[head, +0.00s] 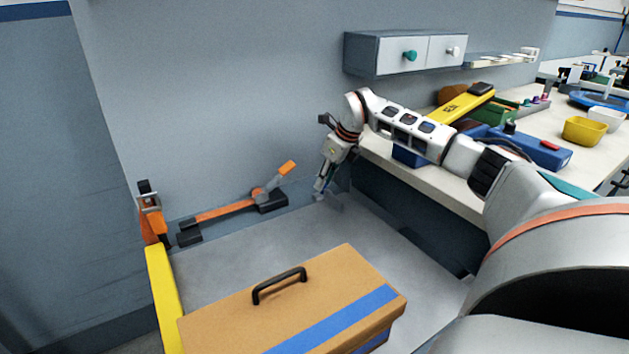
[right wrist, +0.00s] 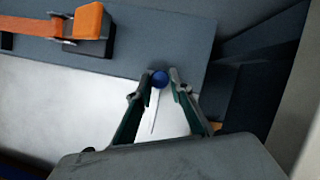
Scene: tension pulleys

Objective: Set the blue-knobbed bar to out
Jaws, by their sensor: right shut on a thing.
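The blue knob (right wrist: 160,79) shows in the right wrist view, with a thin pale bar (right wrist: 154,110) running from it toward the camera. My right gripper (right wrist: 160,82) is shut on the knob, one fingertip on each side of it. In the head view my right gripper (head: 322,188) reaches down at the far right end of the grey surface, beside the bench. The knob and bar are too small and covered there to make out clearly. My left gripper is in neither view.
An orange strap tensioner (head: 225,210) lies along the wall, left of my right gripper. A tan case (head: 335,275) with a black handle stands in front. A yellow rail (head: 164,295) edges the left. A cluttered bench (head: 455,195) stands right, below a drawer cabinet (head: 372,56).

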